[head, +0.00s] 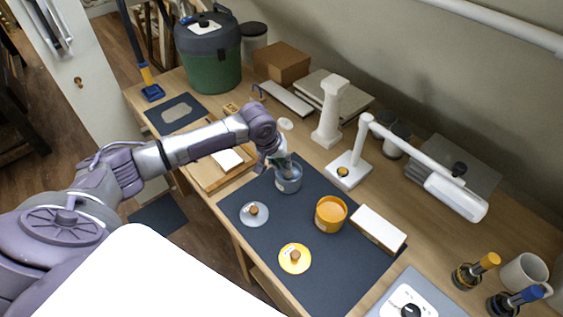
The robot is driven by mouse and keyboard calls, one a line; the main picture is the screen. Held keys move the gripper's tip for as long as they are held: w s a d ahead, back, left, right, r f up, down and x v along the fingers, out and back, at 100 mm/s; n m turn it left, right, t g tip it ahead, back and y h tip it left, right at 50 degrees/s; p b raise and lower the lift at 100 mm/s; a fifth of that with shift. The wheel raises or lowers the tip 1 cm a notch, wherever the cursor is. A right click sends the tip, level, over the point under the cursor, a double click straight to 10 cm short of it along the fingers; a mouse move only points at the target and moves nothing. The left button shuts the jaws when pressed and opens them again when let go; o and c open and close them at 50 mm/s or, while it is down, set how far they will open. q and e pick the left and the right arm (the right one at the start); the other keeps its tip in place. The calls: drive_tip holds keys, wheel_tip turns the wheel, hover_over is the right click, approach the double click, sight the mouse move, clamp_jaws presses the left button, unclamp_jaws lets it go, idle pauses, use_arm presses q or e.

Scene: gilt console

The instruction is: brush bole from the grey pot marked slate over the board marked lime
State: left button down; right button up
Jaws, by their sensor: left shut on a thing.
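The grey pot (289,183) stands uncovered on the dark mat (300,223). My left gripper (280,164) is right above its mouth, pointing down, and is shut on what seems to be a brush, mostly hidden by the fingers and the pot. An orange-yellow pot (331,216) stands open to the right. A grey lid (251,216) and a yellow lid (290,262) lie on the mat. A white board (379,228) lies at the mat's right edge. Another white piece (227,159) lies on a wooden tray (209,178), partly behind my arm. I cannot read any marks. My right gripper is out of view.
A white lamp (455,194) reaches over the right side, beside a white column (330,112). A green bin (212,62) and boxes (281,62) stand at the back. Bottles (468,275) and a mug (523,274) stand at the right.

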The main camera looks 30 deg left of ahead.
use_arm(q)
drive_tip(key=shift+s+f+p, duration=0.1)
drive_tip(key=shift+f+p, duration=0.05)
drive_tip(key=shift+p, duration=0.3)
idle(1.6)
wheel_tip(320, 180, up, 5)
drive_tip(key=p, duration=0.6)
drive_tip(key=shift+r+p, duration=0.4)
drive_tip(key=shift+r, duration=0.7)
idle(0.3)
